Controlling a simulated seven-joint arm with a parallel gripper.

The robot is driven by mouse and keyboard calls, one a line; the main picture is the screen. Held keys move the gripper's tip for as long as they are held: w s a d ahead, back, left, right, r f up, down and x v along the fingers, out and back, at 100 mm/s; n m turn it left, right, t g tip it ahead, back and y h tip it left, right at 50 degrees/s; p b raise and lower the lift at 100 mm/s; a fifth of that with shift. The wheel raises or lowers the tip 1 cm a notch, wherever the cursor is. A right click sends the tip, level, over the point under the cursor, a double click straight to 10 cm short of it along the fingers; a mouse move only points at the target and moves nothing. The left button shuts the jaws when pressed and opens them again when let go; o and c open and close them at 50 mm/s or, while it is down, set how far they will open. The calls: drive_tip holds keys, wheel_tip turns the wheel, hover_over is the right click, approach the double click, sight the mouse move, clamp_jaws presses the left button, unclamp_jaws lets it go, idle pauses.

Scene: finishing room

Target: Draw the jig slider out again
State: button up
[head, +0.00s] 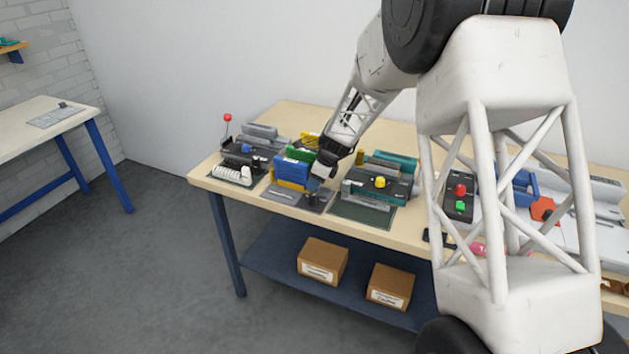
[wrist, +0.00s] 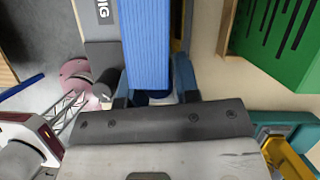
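The jig is a grey plate (head: 283,194) on the bench, with lettering that ends in "IG" in the wrist view (wrist: 101,20). A blue ribbed block (wrist: 148,42), also in the head view (head: 291,171), stands at it; I cannot tell whether it is the slider. A dark round knob (wrist: 106,84) sits left of my fingers. My gripper (wrist: 155,92) is low at the right end of the blue block. Its blue fingers stand apart, with a dark blue part and light gaps between them. The block hides part of the fingertips, so contact is unclear.
A green slotted block (wrist: 285,45) stands close on the right in the wrist view. A fixture with a yellow knob (head: 380,182) is to the right in the head view, and one with a red-ball lever (head: 228,118) to the left. The bench's front edge (head: 225,197) is clear.

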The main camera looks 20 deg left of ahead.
sight(318, 192)
drive_tip(key=shift+s, duration=0.1)
clamp_jaws()
drive_tip(key=shift+d, duration=1.55)
drive_tip(key=shift+f, duration=0.1)
drive_tip(key=o, duration=0.8)
unclamp_jaws()
drive_tip(key=shift+o, duration=0.3)
drive_tip(key=shift+r, duration=0.2)
drive_tip(key=shift+d+r, duration=0.25)
drive_tip(key=shift+r, duration=0.25)
drive_tip(key=v, duration=0.6)
drive_tip(key=shift+r, duration=0.2)
